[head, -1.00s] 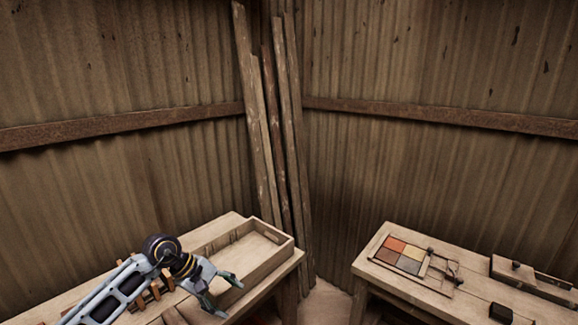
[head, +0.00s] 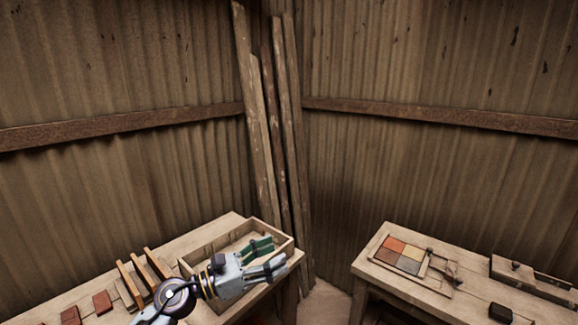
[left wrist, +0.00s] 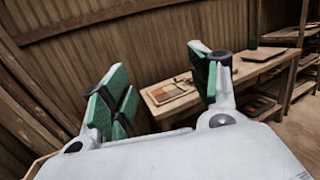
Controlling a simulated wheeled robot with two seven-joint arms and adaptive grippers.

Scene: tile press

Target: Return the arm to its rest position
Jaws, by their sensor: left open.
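My left gripper (head: 272,257) is over the wooden tray on the left table in the head view, with its fingers pointing right. Its two green-padded fingers are apart and nothing is between them. In the left wrist view the gripper (left wrist: 160,95) also shows open and empty, with the right-hand table beyond it. My right gripper is not in view.
The wooden tray (head: 197,252) is partly hidden by my left arm. A rack with upright tiles (head: 130,284) and loose reddish tiles (head: 102,302) lie left. The right table (head: 372,262) holds a frame of coloured tiles (head: 399,256) and a black block (head: 501,313). A gap separates the tables.

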